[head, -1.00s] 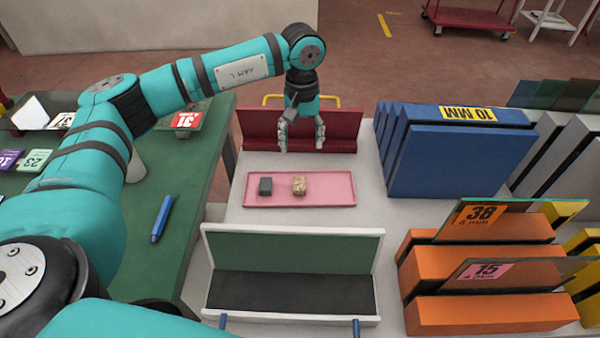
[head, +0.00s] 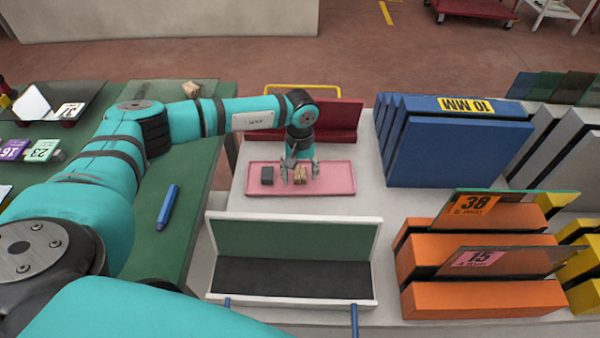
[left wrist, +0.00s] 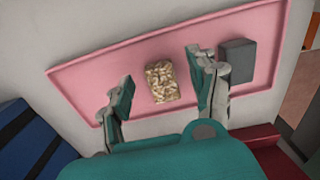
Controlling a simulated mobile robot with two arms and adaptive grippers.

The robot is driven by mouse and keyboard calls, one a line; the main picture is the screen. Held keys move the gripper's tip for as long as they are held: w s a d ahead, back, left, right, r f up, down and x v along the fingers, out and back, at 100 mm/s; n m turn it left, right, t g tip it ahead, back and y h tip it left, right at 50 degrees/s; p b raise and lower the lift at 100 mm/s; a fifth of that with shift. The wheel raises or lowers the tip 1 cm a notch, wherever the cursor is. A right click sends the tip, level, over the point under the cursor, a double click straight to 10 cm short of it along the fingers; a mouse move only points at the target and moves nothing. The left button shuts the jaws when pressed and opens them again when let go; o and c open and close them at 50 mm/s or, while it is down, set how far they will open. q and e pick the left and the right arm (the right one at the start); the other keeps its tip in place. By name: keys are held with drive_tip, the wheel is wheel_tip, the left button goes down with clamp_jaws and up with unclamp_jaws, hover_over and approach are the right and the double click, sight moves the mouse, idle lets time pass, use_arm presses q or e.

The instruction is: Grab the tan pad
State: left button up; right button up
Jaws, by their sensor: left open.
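The tan pad (head: 300,175) is a small speckled block lying on the pink tray (head: 335,180). It also shows in the left wrist view (left wrist: 161,82), on the bare middle of the tray. My left gripper (head: 299,176) is open, with its fingers low over the tray on either side of the pad. In the left wrist view the fingertips (left wrist: 158,88) stand apart from the pad, with a gap on both sides. A dark grey block (head: 267,176) lies on the tray left of the pad, close to one finger in the left wrist view (left wrist: 238,62). My right gripper is not seen.
A red rack (head: 345,122) stands behind the tray. A white-framed stand (head: 293,225) is in front of it. Blue slotted racks (head: 455,155) and orange racks (head: 485,298) stand to the right. A green table (head: 190,225) with a blue marker (head: 167,207) is at left.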

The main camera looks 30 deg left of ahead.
use_arm(q)
drive_tip(key=shift+f, duration=0.85)
drive_tip(key=shift+c, duration=0.4)
drive_tip(key=c, duration=0.7)
drive_tip(key=shift+r, duration=0.1)
